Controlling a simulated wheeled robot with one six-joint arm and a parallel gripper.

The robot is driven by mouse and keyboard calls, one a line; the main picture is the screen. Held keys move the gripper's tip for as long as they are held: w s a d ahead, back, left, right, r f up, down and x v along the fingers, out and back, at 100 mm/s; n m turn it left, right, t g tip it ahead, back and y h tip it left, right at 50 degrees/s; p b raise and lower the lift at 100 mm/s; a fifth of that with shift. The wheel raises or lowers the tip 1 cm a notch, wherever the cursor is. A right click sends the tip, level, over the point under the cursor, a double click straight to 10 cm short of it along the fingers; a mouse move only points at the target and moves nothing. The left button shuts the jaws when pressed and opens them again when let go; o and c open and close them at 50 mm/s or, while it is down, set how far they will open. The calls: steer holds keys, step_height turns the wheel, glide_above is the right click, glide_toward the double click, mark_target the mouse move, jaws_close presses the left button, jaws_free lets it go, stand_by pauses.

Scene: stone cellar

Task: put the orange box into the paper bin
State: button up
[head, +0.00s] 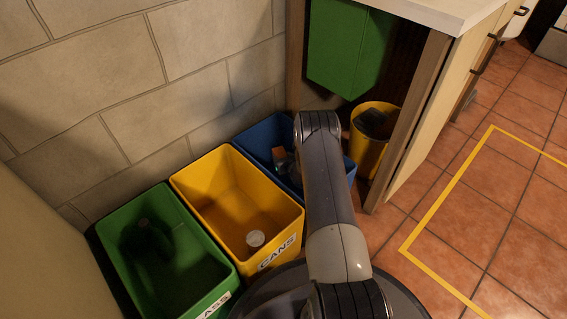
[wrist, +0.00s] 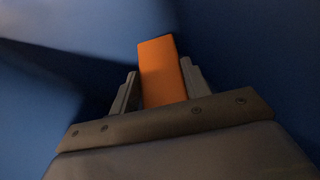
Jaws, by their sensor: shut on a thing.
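In the wrist view my gripper (wrist: 158,92) is shut on the orange box (wrist: 161,70), which stands out between the two fingers. Blue walls of the blue bin (wrist: 60,30) surround them, so the box is inside or just at the mouth of that bin. In the head view the blue bin (head: 262,138) stands at the back of the row, partly hidden by my arm. A small orange patch of the box (head: 279,154) shows inside it beside my arm. The blue bin's label is hidden, so I cannot read whether it says paper.
A green bin (head: 125,262) with a dark object inside is nearer. A round yellow bin (head: 370,155) stands under the counter (head: 445,8). Tiled floor is clear at right.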

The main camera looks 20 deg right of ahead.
steer(key=shift+f, duration=0.4)
steer(key=shift+f, duration=0.2)
steer(key=shift+f, duration=0.45)
steer(key=o, duration=1)
steer(key=shift+c, duration=0.2)
